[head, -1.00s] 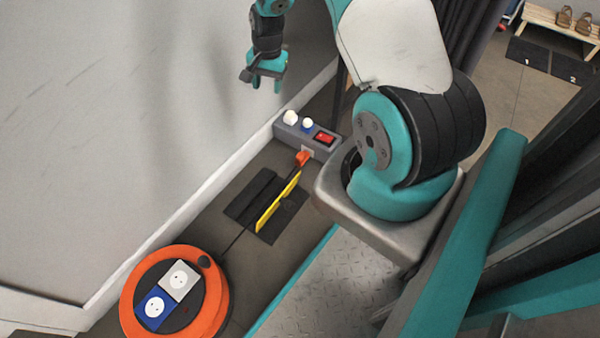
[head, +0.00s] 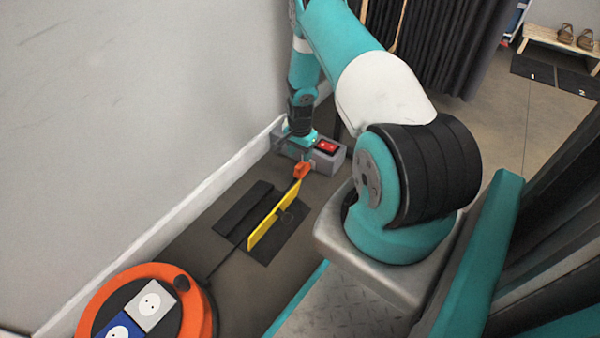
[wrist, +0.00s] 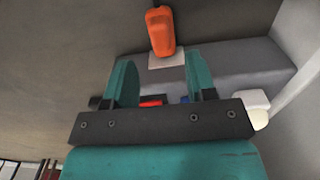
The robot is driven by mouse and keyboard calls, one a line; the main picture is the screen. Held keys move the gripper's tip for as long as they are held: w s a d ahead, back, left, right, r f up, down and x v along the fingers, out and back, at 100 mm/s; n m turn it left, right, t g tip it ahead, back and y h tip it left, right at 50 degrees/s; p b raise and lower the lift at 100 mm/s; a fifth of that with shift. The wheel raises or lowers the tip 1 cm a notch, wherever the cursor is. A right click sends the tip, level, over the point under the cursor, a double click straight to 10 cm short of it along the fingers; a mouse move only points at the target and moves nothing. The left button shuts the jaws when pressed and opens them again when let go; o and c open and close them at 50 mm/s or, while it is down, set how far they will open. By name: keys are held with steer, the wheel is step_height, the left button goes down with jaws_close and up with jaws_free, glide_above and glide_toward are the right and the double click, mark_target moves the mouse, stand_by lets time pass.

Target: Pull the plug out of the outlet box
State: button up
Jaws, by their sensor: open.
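The orange plug (head: 302,169) sits at the front side of the grey outlet box (head: 333,162), its dark cord running towards the reel. In the wrist view the plug (wrist: 160,30) stands against a pale socket plate on the box (wrist: 240,62), ahead of my fingertips and roughly midway between them. My gripper (head: 302,152) is low over the box, just behind the plug. Its two teal fingers (wrist: 162,75) are apart with nothing between them, and the plug looks untouched. The gripper hides the middle of the box in the head view.
A red switch (head: 326,146) is on the box top, close to my gripper. A white plug (wrist: 254,102) stands at the box's other end, near the wall. A yellow strip (head: 273,216) stands beside the cord on a dark mat. An orange cable reel (head: 198,313) lies at front left.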

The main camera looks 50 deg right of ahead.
mark_target(300, 165)
step_height(300, 165, down, 7)
steer(key=b, duration=0.3)
steer(key=shift+r, duration=0.2)
steer(key=shift+c, duration=0.2)
jaws_close()
steer(key=shift+a+r, duration=0.1)
